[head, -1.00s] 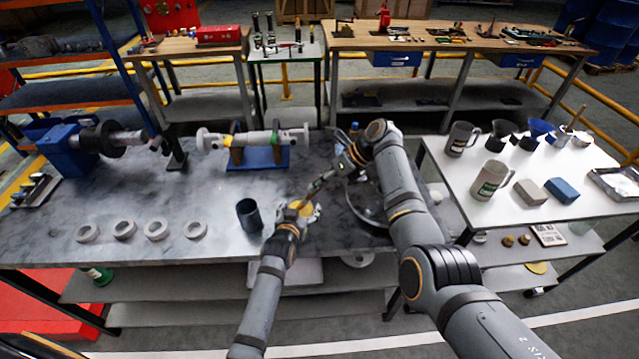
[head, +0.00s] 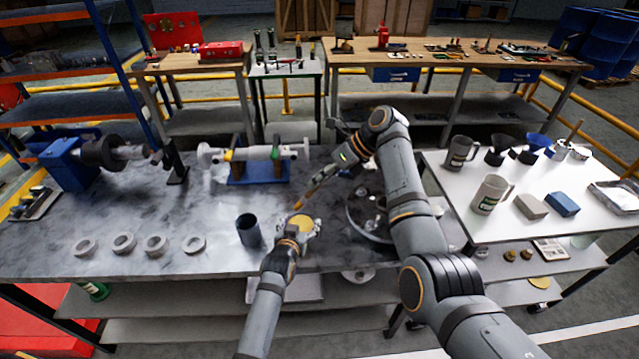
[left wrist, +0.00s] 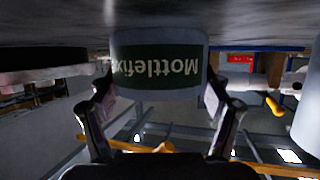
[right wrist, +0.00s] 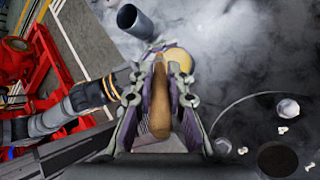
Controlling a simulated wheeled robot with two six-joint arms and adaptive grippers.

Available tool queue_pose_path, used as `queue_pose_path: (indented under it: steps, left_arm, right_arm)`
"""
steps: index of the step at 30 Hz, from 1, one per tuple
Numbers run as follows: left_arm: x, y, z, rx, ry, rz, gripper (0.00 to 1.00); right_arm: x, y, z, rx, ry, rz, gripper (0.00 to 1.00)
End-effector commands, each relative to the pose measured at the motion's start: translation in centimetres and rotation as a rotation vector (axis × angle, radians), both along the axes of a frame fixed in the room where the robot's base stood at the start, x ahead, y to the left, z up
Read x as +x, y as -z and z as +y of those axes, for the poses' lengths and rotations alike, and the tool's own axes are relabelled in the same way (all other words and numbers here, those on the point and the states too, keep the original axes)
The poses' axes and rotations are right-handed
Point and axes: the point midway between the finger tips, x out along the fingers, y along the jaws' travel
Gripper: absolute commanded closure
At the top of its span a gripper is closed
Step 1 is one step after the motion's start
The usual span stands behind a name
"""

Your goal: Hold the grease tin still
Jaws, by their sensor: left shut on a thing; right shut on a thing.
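The grease tin (left wrist: 160,64) has a pale body with a dark green "Mottlefix" band, upside down in the left wrist view. Its yellow top shows in the head view (head: 300,222) and right wrist view (right wrist: 180,61). It appears to stand on the grey bench. My left gripper (head: 302,230) is shut on it, one finger on each side. My right gripper (head: 334,167) is shut on a brown-handled tool (right wrist: 160,105), held tilted. In the head view its orange lower end is close to the tin's top; I cannot tell whether they touch.
A dark cup (head: 248,230) stands left of the tin, with several pale rings (head: 155,244) farther left. A round metal part (head: 368,215) lies to the right. A shaft on a blue stand (head: 258,171) is behind. The bench between the rings and stand is clear.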

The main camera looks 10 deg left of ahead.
Motion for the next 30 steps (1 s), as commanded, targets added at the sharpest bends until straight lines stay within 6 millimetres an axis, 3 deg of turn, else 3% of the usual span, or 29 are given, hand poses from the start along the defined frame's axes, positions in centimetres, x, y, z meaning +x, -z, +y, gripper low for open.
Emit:
queue_pose_path:
  steps: [13, 14, 18, 30]
  left_arm:
    - [-0.01, 0.02, 0.0, 0.0, 0.0, 0.001, 0.68]
    - [-0.01, 0.02, 0.0, 0.0, 0.0, 0.001, 0.19]
    - [0.0, 0.01, 0.0, 0.0, 0.0, 0.0, 0.0]
    - [0.01, -0.19, 0.01, 0.0, 0.0, 0.0, 0.0]
  right_arm:
    - [0.02, 0.02, 0.01, 0.0, 0.0, 0.0, 1.0]
    - [0.02, 0.02, 0.01, 0.0, 0.0, 0.0, 1.0]
    - [0.01, 0.03, 0.0, 0.0, 0.0, 0.0, 1.0]
    - [0.02, -0.19, 0.0, 0.0, 0.0, 0.0, 1.0]
